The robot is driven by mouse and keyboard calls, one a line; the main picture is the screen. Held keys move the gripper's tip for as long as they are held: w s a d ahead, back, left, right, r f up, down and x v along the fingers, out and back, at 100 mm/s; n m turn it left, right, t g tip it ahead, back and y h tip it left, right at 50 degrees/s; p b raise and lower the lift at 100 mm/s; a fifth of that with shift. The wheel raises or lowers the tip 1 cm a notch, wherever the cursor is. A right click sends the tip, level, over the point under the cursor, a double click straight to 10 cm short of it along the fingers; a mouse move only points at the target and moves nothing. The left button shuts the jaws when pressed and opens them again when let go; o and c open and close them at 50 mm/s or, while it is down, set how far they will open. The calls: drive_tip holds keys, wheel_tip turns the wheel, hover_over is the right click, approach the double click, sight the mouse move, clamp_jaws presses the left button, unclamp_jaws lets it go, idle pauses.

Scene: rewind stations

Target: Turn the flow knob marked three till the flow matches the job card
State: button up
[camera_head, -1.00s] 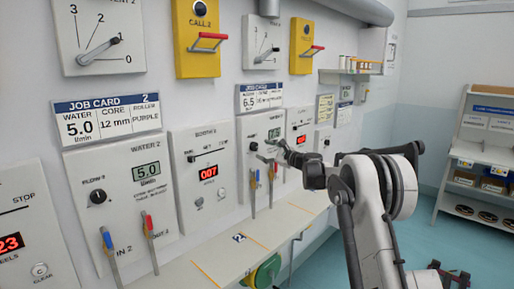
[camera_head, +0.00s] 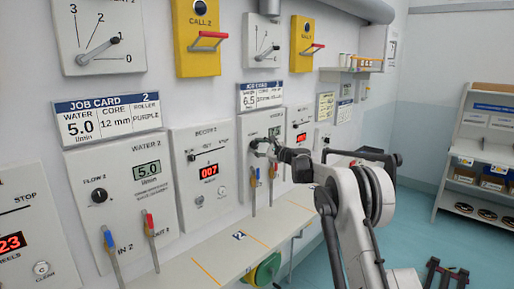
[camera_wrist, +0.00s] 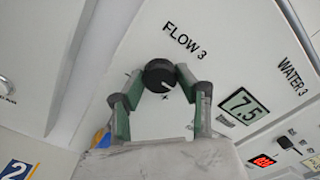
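The black flow knob marked FLOW 3 (camera_wrist: 160,76) shows in the wrist view, on a white panel. Its white pointer mark faces lower right. The WATER 3 display (camera_wrist: 243,110) reads 7.5. My gripper (camera_wrist: 158,74) is open, with its green-padded fingertips on either side of the knob; I cannot tell whether they touch it. In the head view my gripper (camera_head: 262,146) is at the station 3 panel and hides the knob. The station 3 job card (camera_head: 261,96) shows water 6.5.
Blue and red valve levers (camera_head: 254,185) hang below the station 3 panel, close under my gripper. A white ledge (camera_head: 215,262) runs below the panels. Station 2's panel (camera_head: 120,205), with its own knob and a 5.0 display, stands to the left.

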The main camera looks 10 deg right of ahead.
drive_tip(key=c, duration=0.4)
drive_tip(key=shift+o, duration=0.2)
drive_tip(key=shift+f+n+b, duration=0.1)
drive_tip(key=shift+n+b, duration=0.2)
drive_tip(key=shift+n+b, duration=0.85)
drive_tip(key=shift+n, duration=0.35)
drive_tip(key=shift+n+b, duration=0.65)
drive_tip(key=shift+n, duration=0.75)
drive_tip(key=o, duration=1.2)
drive_tip(key=shift+c, duration=0.2)
